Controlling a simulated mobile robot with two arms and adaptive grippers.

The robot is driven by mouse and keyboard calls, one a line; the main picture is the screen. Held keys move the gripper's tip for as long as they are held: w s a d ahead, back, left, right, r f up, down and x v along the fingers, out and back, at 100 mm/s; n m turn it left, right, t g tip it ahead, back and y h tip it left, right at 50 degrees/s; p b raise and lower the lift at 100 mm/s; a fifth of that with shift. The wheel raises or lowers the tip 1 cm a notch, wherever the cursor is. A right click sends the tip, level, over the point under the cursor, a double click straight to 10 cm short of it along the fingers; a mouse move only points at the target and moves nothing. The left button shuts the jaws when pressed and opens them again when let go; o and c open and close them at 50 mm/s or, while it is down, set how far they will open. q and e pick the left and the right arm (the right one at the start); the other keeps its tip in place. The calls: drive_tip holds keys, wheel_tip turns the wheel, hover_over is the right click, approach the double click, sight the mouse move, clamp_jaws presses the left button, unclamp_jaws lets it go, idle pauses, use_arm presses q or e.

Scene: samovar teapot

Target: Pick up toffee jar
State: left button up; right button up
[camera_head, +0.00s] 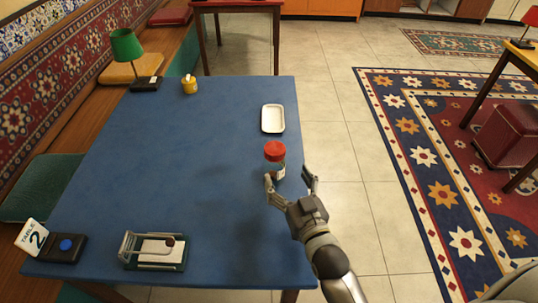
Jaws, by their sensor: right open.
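The toffee jar (280,170), a small clear jar with brownish contents and a red lid, stands upright near the right edge of the blue table. My right gripper (290,182) comes in from the lower right. Its fingers are spread, one at the near left side of the jar and one out to the right, past the table edge. The left finger covers part of the jar's lower side, and I cannot tell whether it touches. My left gripper is not in view.
The blue table (185,165) has a clear middle. A white tray (272,119) lies behind the jar. A green lamp (127,45) and yellow pot (189,85) stand at the back left. A table-number sign (33,237) and a green-based holder (155,252) sit at the front.

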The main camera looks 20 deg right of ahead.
sight(279, 160)
drive_tip(key=w, duration=0.4)
drive_tip(key=shift+w+a+r, duration=0.15)
drive_tip(key=shift+w, duration=0.2)
drive_tip(key=w+p, duration=0.1)
drive_tip(key=w, duration=0.4)
drive_tip(key=shift+w+a, duration=0.15)
drive_tip(key=shift+w, duration=0.05)
drive_tip(key=shift+c, duration=0.4)
drive_tip(key=c, duration=1.5)
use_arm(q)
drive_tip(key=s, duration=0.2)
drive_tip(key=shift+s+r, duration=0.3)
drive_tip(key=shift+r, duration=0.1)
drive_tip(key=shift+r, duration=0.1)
use_arm(e)
drive_tip(key=shift+r, duration=0.15)
